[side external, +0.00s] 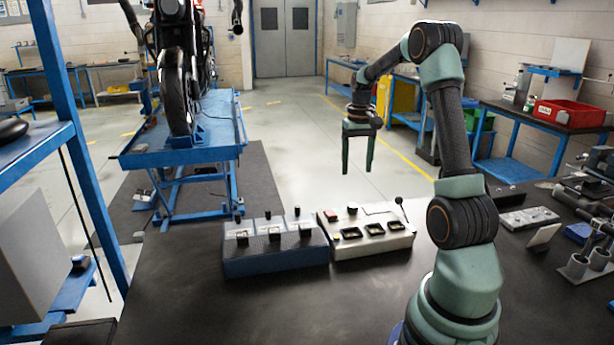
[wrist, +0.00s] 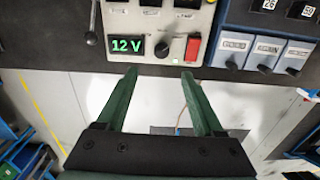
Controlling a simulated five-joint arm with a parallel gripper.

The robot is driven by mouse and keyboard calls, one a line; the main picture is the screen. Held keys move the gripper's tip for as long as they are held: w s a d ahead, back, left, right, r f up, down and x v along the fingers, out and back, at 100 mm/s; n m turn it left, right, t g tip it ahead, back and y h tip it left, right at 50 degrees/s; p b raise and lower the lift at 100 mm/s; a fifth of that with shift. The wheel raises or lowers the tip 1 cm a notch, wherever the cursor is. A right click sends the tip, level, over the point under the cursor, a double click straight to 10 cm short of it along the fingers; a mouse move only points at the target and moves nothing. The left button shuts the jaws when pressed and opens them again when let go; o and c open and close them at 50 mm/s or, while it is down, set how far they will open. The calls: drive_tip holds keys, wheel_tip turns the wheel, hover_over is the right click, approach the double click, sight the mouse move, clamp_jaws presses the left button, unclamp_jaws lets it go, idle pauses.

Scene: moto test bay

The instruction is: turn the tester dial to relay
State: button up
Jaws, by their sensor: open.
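The cream tester (side external: 372,246) stands on the dark bench, with a black round dial (side external: 352,208) on its far side. In the wrist view the tester panel (wrist: 172,22) shows a green 12 V display (wrist: 127,45), the black dial (wrist: 161,50) and a red switch (wrist: 193,47). The dial's pointer and any relay mark are too small to read. My gripper (side external: 357,170) is open and empty, fingers down, above and beyond the tester. In the wrist view my gripper (wrist: 158,72) has its fingertips apart, just below the dial in the picture, with nothing between them.
A blue box (side external: 275,262) with several black knobs stands directly left of the tester. A thin black lever (side external: 402,208) rises at the tester's right end. Loose parts and a grey tray (side external: 529,218) lie on the right of the bench. The bench front is clear.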

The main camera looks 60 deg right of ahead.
sight(353, 205)
wheel_tip(353, 205, down, 12)
drive_tip(key=shift+a+r, duration=0.15)
drive_tip(key=shift+r, duration=0.1)
idle(0.3)
clamp_jaws()
drive_tip(key=shift+n, duration=0.3)
drive_tip(key=n, duration=0.4)
drive_tip(key=shift+r+n, duration=0.1)
drive_tip(key=shift+n, duration=0.2)
drive_tip(key=shift+w+n, duration=0.1)
drive_tip(key=shift+n, duration=2.2)
